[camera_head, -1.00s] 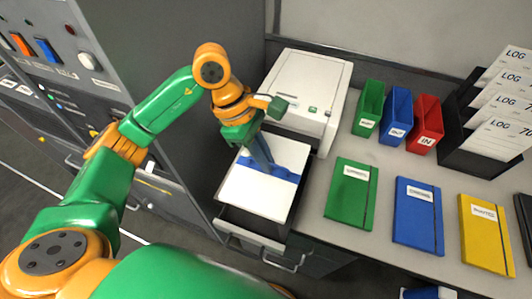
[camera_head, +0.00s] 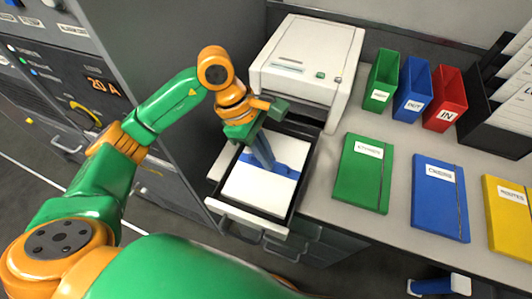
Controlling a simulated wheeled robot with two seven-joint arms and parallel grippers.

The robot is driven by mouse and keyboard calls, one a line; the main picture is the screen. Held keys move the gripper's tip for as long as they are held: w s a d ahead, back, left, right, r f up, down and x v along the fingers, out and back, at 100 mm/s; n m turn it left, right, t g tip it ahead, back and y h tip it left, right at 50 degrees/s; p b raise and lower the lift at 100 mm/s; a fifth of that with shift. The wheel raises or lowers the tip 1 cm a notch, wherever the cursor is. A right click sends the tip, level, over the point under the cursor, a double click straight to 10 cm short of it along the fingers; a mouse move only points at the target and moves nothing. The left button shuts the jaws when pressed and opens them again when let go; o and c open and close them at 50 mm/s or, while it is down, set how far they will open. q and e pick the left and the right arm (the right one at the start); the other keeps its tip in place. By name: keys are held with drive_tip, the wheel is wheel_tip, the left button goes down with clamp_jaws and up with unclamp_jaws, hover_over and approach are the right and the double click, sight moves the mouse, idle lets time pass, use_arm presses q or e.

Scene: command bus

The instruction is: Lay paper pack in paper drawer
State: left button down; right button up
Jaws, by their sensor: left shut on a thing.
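The paper pack (camera_head: 258,195) is a white stack with a blue band (camera_head: 290,163) across it. It lies roughly flat within the walls of the open paper drawer (camera_head: 248,217). The drawer is pulled out below the white printer (camera_head: 308,58), and its pale front and dark side walls show around the pack. My left gripper (camera_head: 264,162) points down at the pack's middle and is shut on the blue band. Whether the pack's underside touches the drawer floor is hidden. My right gripper is not in view.
A grey cabinet wall (camera_head: 200,130) stands close on the left. To the right, the counter holds a green folder (camera_head: 362,180), a blue folder (camera_head: 440,200), a yellow folder (camera_head: 510,220), and green (camera_head: 381,82), blue (camera_head: 412,90) and red (camera_head: 445,98) bins.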

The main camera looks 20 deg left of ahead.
use_arm(q)
drive_tip(key=shift+f, duration=0.35)
drive_tip(key=shift+r, duration=0.1)
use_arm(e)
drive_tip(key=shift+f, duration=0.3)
use_arm(q)
drive_tip(key=c, duration=0.9)
unclamp_jaws()
drive_tip(key=shift+r, duration=0.15)
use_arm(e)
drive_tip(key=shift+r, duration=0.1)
use_arm(q)
drive_tip(key=p+v, duration=0.4)
drive_tip(key=v, duration=0.3)
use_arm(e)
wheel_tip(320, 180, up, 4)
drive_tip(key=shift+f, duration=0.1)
